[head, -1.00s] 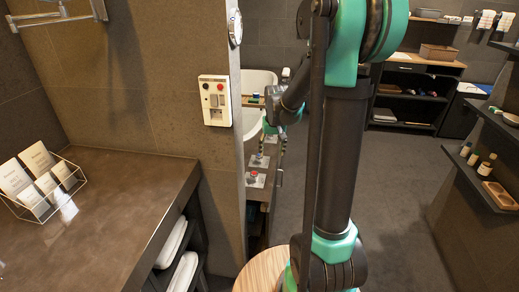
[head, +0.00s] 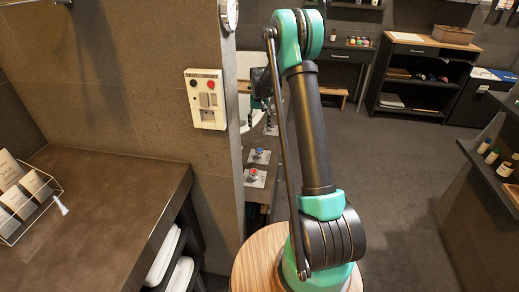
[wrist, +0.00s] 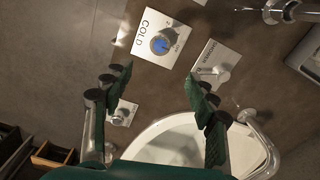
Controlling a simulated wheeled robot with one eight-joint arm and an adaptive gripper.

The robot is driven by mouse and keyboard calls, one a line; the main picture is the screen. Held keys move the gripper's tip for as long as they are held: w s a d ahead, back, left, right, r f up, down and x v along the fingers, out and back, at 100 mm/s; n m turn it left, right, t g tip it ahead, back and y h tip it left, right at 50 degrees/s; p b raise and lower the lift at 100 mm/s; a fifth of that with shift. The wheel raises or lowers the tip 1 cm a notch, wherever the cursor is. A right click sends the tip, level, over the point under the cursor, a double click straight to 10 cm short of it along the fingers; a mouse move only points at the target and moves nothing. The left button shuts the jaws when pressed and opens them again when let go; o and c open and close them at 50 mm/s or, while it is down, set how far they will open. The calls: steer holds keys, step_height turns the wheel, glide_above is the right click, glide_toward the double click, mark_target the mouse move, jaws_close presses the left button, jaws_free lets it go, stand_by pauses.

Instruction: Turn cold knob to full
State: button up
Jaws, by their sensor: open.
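The cold knob (wrist: 160,43) is a round knob with a blue cap on a white plate marked COLD, at the top centre of the wrist view. My gripper (wrist: 160,73) is open and empty, its dark green finger pads apart. The knob shows beyond the fingertips, not between them, and nothing touches it. In the head view a small blue-topped knob (head: 259,151) sits on a light plate on the counter behind the wall edge. There my gripper (head: 257,106) is small, dark and partly hidden by the wall edge and my arm.
A second white plate with a metal handle (wrist: 212,72) lies right of the cold plate. A white basin (wrist: 190,140) is below, with a metal tap (wrist: 262,140) beside it. A wall panel (head: 206,98) and a stone counter (head: 110,190) stand at left. Open floor lies right.

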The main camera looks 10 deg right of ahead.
mark_target(259, 149)
step_height(259, 149, down, 15)
steer(key=shift+f, duration=0.1)
stand_by(0.3)
steer(key=shift+c, duration=0.4)
steer(key=c, duration=1.1)
